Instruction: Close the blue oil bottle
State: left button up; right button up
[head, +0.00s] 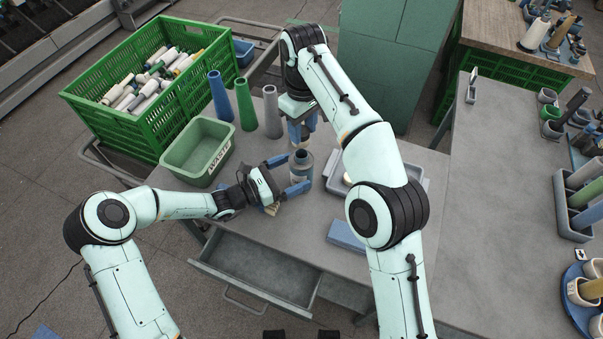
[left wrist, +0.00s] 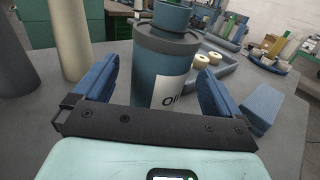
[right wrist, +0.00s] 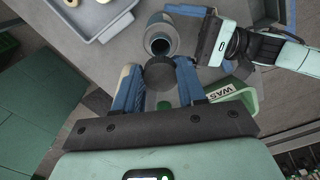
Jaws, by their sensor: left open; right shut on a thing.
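The blue oil bottle (head: 301,167) stands upright on the grey table. In the left wrist view the bottle (left wrist: 163,75) shows part of its white label. In the right wrist view the bottle's top (right wrist: 160,42) is uncovered, with its round opening visible. My left gripper (head: 288,176) is open, its fingers on either side of the bottle. My right gripper (head: 302,130) is above and just behind the bottle in the head view. In the right wrist view it is shut on a dark round cap (right wrist: 159,76), held apart from the opening.
Blue, green (head: 245,106) and grey cones stand behind the bottle. A green waste bin (head: 197,150) is at left. A grey tray (head: 412,180) lies at right, partly behind my right arm, near a blue block (head: 346,236). A drawer (head: 255,278) stands open at the front.

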pick_arm(q)
jog(key=shift+x, duration=1.45)
jog(key=c, duration=1.5)
pick_arm(e)
send_over(303, 155)
jog(key=shift+f, duration=2.5)
jog(key=shift+f, duration=0.1)
jog(key=shift+f, duration=0.8)
jog(key=shift+f, duration=0.55)
